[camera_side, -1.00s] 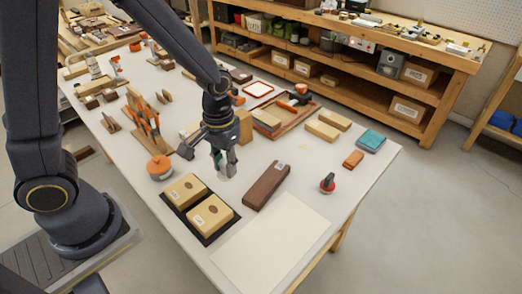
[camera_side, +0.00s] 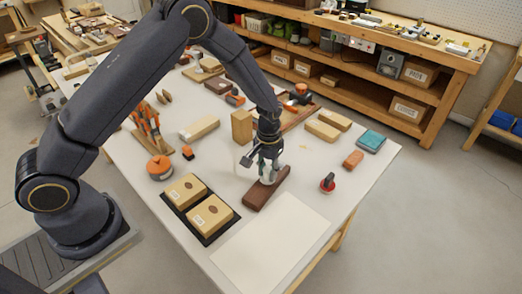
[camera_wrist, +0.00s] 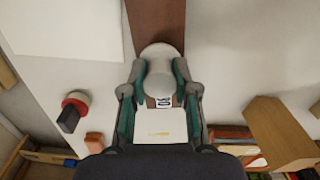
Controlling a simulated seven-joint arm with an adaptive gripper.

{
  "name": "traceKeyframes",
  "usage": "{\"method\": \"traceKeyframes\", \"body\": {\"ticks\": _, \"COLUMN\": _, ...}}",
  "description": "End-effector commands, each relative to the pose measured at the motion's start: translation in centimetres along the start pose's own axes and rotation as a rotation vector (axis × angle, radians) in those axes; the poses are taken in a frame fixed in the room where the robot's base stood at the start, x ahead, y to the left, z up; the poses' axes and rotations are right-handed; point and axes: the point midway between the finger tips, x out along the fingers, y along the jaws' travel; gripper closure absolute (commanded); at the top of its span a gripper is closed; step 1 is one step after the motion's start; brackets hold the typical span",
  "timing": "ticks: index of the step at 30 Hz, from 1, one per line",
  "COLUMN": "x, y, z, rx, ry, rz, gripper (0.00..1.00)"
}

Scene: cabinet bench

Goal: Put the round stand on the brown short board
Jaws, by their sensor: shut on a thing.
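The brown short board (camera_side: 258,194) lies on the white table, right of the two tan boxes. It also shows at the top of the wrist view (camera_wrist: 157,18). The round stand (camera_wrist: 160,57) is pale grey with a round disc and a narrower neck. My gripper (camera_wrist: 162,75) is shut on it, with green-padded fingers on either side. In the side view my gripper (camera_side: 267,172) is over the far part of the board. The stand (camera_side: 268,180) is partly hidden by the fingers there. I cannot tell whether it touches the board.
Two tan boxes (camera_side: 209,213) sit on a black tray to the left. A white sheet (camera_side: 268,241) lies in front. A red-and-black knob (camera_side: 328,182) and an orange block (camera_side: 353,159) are to the right. A wooden block (camera_side: 242,126) stands behind my gripper.

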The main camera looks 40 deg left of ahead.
Motion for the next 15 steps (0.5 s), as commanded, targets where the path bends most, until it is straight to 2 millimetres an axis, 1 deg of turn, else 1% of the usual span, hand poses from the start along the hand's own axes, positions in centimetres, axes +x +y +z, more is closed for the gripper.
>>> {"method": "traceKeyframes", "body": {"ticks": 1, "x": 0.51, "y": -0.01, "z": 0.02, "rx": 0.000, "ry": -0.001, "rz": 0.000, "gripper": 1.00}}
{"method": "traceKeyframes", "body": {"ticks": 3, "x": 0.75, "y": 0.00, "z": -0.03, "rx": 0.000, "ry": 0.002, "rz": 0.001, "gripper": 1.00}}
{"method": "traceKeyframes", "body": {"ticks": 9, "x": 0.72, "y": 0.00, "z": -0.03, "rx": 0.000, "ry": 0.002, "rz": 0.001, "gripper": 1.00}}
{"method": "traceKeyframes", "body": {"ticks": 13, "x": 1.04, "y": -0.01, "z": 0.00, "rx": -0.001, "ry": 0.001, "rz": 0.000, "gripper": 1.00}}
{"method": "traceKeyframes", "body": {"ticks": 14, "x": 1.03, "y": 0.00, "z": -0.02, "rx": -0.001, "ry": 0.002, "rz": 0.000, "gripper": 0.69}}
{"method": "traceKeyframes", "body": {"ticks": 15, "x": 1.01, "y": 0.00, "z": -0.02, "rx": -0.001, "ry": 0.002, "rz": 0.001, "gripper": 0.65}}
